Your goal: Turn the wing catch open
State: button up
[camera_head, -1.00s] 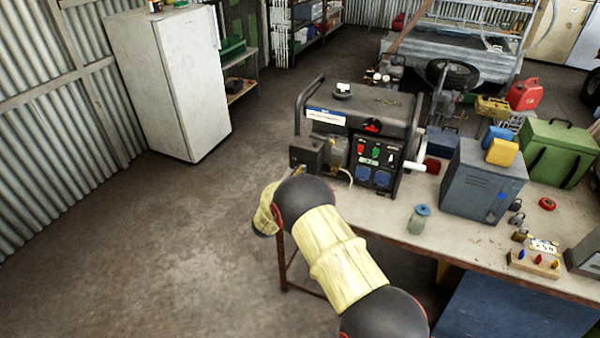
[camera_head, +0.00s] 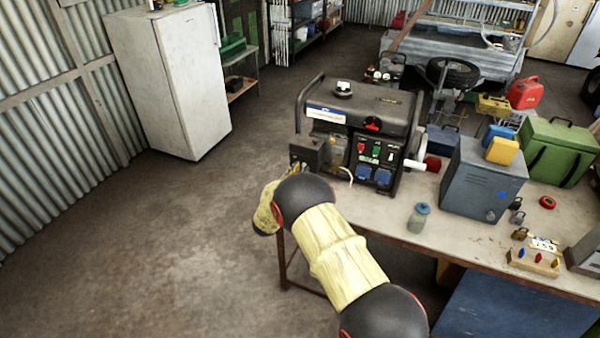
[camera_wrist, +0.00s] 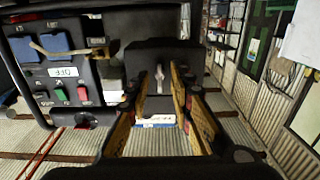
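The wing catch (camera_wrist: 159,77) is a small pale grey tab on the face of a dark box (camera_wrist: 163,52) in the wrist view. It stands roughly upright in the picture. My gripper (camera_wrist: 159,84) is open, with one finger on each side of the catch. Gaps show between the catch and both fingers. How far the fingertips reach past the catch is hard to tell. In the head view the dark box (camera_head: 308,151) is on the left end of the generator (camera_head: 362,125). My arm hides the catch and most of my gripper there.
The generator's control panel (camera_wrist: 72,75), with switches and an OFF label, is close on the left in the wrist view. The bench (camera_head: 395,222) carries a glass jar (camera_head: 419,217) and a grey metal box (camera_head: 483,180). Open floor lies left, before a white fridge (camera_head: 165,80).

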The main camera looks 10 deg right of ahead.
jog(key=v, duration=1.2)
